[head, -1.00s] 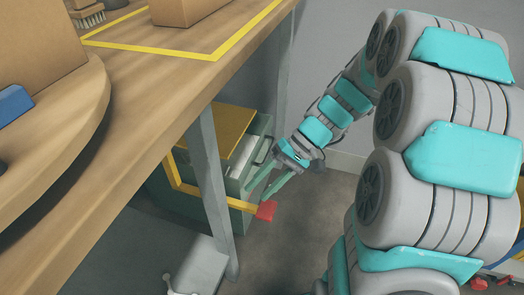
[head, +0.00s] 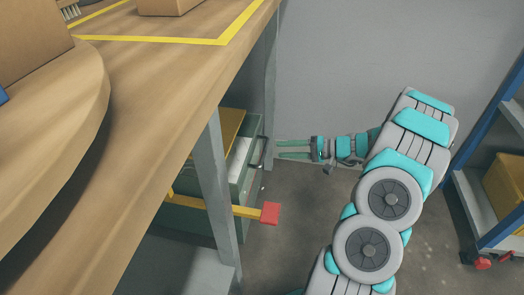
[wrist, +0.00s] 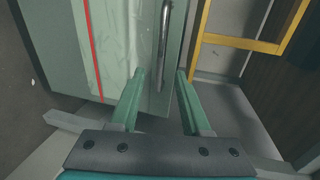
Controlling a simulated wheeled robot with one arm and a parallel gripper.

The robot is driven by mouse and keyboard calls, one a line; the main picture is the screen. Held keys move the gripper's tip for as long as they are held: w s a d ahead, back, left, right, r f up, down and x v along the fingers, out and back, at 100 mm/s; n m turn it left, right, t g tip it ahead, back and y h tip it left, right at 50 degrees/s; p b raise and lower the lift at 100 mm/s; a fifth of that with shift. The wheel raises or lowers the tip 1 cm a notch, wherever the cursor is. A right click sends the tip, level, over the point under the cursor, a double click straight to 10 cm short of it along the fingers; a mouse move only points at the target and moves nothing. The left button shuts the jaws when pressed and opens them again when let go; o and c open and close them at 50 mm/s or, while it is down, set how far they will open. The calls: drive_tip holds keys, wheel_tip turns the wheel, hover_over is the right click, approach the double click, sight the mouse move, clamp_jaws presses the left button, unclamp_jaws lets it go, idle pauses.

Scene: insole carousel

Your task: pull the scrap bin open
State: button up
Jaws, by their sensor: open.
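The scrap bin (head: 247,190) is a dark green box under the workbench, with pale contents showing at its top. A metal bar handle (head: 264,154) is on its right side; the handle also shows in the wrist view (wrist: 164,38), upright, ahead of my fingertips. My gripper (head: 278,149) is open and empty, its green fingers pointing left at the handle. In the wrist view the handle lines up between the fingers (wrist: 160,74) but looks beyond their tips. I cannot tell the exact gap.
The wooden workbench (head: 150,90) overhangs the bin, with a grey leg (head: 216,185) beside it. A yellow bar with a red end block (head: 271,213) juts out in front. A blue shelf rack (head: 485,160) stands at right.

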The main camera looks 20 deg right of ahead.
sight(265, 148)
drive_tip(key=x, duration=0.7)
drive_tip(key=shift+a, duration=0.15)
clamp_jaws()
idle(1.2)
